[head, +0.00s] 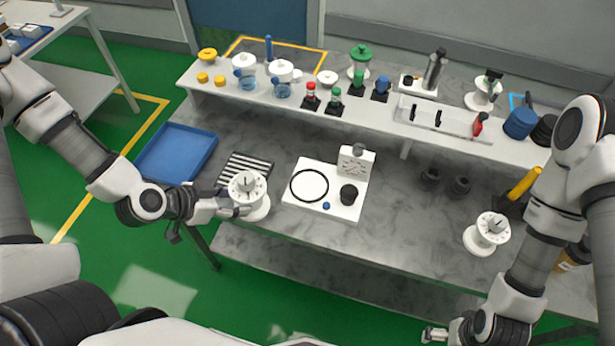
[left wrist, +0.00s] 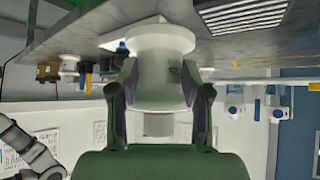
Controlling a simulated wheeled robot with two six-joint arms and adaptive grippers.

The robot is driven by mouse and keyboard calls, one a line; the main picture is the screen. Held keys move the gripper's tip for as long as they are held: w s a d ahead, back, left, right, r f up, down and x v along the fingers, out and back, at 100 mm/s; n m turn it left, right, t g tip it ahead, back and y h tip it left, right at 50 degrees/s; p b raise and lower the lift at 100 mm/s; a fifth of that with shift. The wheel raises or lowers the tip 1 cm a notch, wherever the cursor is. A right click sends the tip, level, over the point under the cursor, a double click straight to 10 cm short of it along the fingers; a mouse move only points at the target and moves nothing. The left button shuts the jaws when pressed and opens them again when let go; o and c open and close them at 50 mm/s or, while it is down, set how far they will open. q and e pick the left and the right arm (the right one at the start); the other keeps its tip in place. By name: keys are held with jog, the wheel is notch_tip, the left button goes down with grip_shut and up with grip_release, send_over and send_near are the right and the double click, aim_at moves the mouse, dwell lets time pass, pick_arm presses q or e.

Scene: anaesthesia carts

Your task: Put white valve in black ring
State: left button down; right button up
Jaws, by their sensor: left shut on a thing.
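A white valve (head: 249,193), spool-shaped with a dial-like top, stands about upright near the front edge of the table, left of the white board. My left gripper (head: 238,205) is shut on it from the left. In the left wrist view the valve (left wrist: 155,70) sits between both fingers (left wrist: 160,105), its wide end toward the table; I cannot tell whether it touches the table. The black ring (head: 291,187) lies on the left part of the white board (head: 333,178), with bare white inside it. My right gripper (head: 435,335) shows only partly at the bottom edge; its opening is unclear.
The board also carries a dial block (head: 355,163), a black knob (head: 348,195) and a blue button (head: 326,206). A striped black rack (head: 245,168) and blue tray (head: 177,152) lie to the left. A similar white valve (head: 488,234) stands right. A raised shelf (head: 385,115) runs behind.

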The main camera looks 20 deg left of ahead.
aim_at(263, 200)
pick_arm(q)
jog(key=w+d+b, duration=0.1)
jog(key=b, duration=0.1)
jog(key=w+d+f+b, duration=0.1)
jog(key=w+d+b, duration=0.2)
jog(key=b, duration=0.2)
jog(key=shift+w+d+f, duration=0.15)
jog(key=shift+d+f, duration=0.05)
jog(key=shift+f, duration=0.05)
jog(key=shift+w+d+r+p, duration=0.4)
jog(key=shift+w+r+p, duration=0.15)
jog(key=shift+p, duration=0.4)
jog(key=w+d+p, duration=0.1)
jog(key=w, duration=0.1)
jog(key=w+d, duration=0.2)
jog(key=w+d+p, duration=0.1)
jog(key=w, duration=0.1)
jog(key=shift+w+d+f+p, duration=0.1)
jog(key=shift+d+f+p, duration=0.15)
jog(key=shift+d+p, duration=0.1)
jog(key=f, duration=0.1)
jog(key=f+p, duration=0.1)
jog(key=f, duration=0.1)
jog(key=shift+w+d+f, duration=0.2)
jog(key=shift+w+f, duration=0.15)
jog(key=shift+f, duration=0.05)
jog(key=shift+a+f, duration=0.1)
jog(key=c, duration=0.5)
grip_release()
jog(key=shift+d, duration=0.2)
